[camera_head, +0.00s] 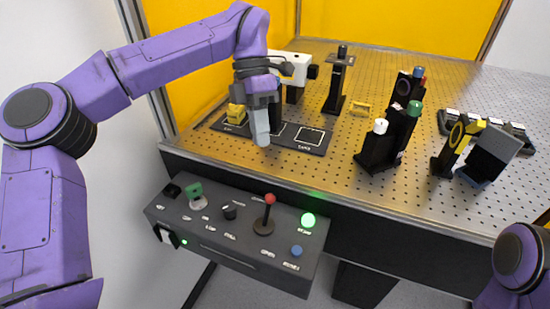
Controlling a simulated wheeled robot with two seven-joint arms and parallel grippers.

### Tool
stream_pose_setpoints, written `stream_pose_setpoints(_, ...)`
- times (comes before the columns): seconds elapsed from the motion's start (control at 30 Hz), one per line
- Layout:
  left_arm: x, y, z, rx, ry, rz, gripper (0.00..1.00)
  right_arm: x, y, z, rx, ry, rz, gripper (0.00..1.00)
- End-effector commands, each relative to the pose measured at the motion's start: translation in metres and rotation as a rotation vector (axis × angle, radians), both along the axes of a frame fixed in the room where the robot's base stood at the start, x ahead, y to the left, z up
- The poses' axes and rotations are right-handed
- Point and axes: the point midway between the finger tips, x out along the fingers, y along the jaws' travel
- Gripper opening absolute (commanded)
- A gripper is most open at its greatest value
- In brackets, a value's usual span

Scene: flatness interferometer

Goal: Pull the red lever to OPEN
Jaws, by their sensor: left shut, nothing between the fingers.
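The red lever (269,212) stands on the dark control box in front of the optical table, its red ball on a thin stem over a round dark base. It looks close to upright. The word OPEN is printed on the box below and right of the base. My left gripper (262,140) is shut and empty, pointing down over the front edge of the table, above and slightly left of the lever and apart from it. Of my right arm only a purple part shows at the lower right edge; its gripper is out of view.
The control box (228,256) also carries a green-topped key switch (195,193), a black knob (229,211), a lit green lamp (308,220) and a blue button (296,250). Black optic mounts (385,145) stand on the perforated table (330,170). A dark marked tray (309,137) lies behind my gripper.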

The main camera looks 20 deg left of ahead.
Motion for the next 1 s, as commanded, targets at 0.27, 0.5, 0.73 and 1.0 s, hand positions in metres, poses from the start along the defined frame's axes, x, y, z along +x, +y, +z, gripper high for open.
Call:
stream_pose_setpoints(0.27,-0.002,0.005,0.0,0.001,-0.001,0.01,0.0,-0.001,0.0,0.0,0.0,0.002,0.0,0.43)
stream_pose_setpoints(0.5,-0.007,0.001,-0.016,0.0,0.002,0.007,0.0,-0.001,0.0,-0.005,0.0,0.001,0.0,0.43)
stream_pose_setpoints(0.73,-0.022,-0.011,-0.058,-0.001,0.002,0.004,0.0,-0.001,0.0,-0.012,0.0,0.001,0.0,0.43)
stream_pose_setpoints(1.0,-0.034,-0.021,-0.088,0.0,0.001,0.006,0.0,-0.001,0.0,-0.014,0.0,0.001,0.0,0.43)
